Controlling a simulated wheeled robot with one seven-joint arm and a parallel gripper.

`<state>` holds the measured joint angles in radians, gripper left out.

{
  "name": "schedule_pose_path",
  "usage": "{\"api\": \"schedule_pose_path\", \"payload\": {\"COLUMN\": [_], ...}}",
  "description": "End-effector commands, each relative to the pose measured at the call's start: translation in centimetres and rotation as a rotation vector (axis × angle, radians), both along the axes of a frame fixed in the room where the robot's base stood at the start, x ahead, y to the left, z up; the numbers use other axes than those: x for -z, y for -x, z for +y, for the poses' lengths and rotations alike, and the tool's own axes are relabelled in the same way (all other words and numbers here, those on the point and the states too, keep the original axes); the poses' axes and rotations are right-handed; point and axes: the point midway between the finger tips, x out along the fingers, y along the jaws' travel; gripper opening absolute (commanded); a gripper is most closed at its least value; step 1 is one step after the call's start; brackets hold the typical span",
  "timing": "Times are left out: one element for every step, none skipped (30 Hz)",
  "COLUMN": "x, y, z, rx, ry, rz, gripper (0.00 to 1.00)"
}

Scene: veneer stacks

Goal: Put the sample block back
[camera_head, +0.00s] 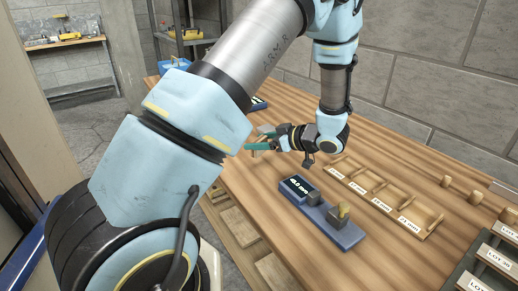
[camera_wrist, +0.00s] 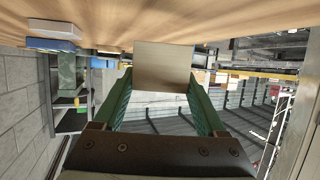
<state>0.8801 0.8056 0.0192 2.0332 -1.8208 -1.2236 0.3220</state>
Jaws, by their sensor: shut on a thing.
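My gripper (camera_head: 257,145) is at the left part of the wooden bench, left of the blue measuring device. In the wrist view its green fingers are shut on a flat-faced, pale grey-brown block (camera_wrist: 163,66), which I take as the sample block. In the head view the block is too small and covered to make out clearly. A wooden rack (camera_head: 432,229) with several labelled compartments lies to the right of the gripper, apart from it.
The blue measuring device (camera_head: 345,239) has a lit display (camera_head: 297,184) and a yellowish piece (camera_head: 343,211) at its near end. Small wooden pegs (camera_head: 446,182) stand beyond the rack. Grey trays with lot labels (camera_head: 497,258) are at the right edge. The bench's near left part is clear.

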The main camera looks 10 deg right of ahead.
Motion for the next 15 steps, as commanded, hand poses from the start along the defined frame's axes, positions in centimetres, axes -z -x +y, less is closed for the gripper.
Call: {"api": "schedule_pose_path", "payload": {"x": [0.8, 1.2, 1.7, 2.1, 2.4, 2.7, 2.8, 2.9, 3.0, 3.0, 3.0, 3.0, 3.0, 3.0, 3.0], "y": [0.1, 0.0, 0.0, 0.0, 0.0, 0.0, 0.0, 0.0, 0.0, 0.0, 0.0, 0.0, 0.0, 0.0, 0.0], "z": [0.1, 0.0, 0.0, 0.0, 0.0, 0.0, 0.0, 0.0, 0.0, 0.0, 0.0, 0.0, 0.0, 0.0, 0.0], "rx": [0.001, 0.002, 0.002, 0.002, 0.002, 0.001, 0.002, 0.001, 0.001, 0.001, 0.001, 0.001, 0.001, 0.001, 0.001], "ry": [-0.005, -0.002, -0.004, -0.003, -0.002, -0.002, -0.002, -0.001, -0.001, 0.0, 0.0, 0.0, 0.0, 0.0, 0.0], "rz": [0.004, 0.003, 0.003, 0.002, 0.001, 0.001, 0.0, 0.0, 0.0, -0.001, 0.0, 0.0, 0.0, 0.0, 0.0], "gripper": [0.12, 0.12, 0.12, 0.12, 0.12, 0.12, 0.12, 0.12, 0.12, 0.12, 0.12, 0.12, 0.12, 0.12, 0.12]}}
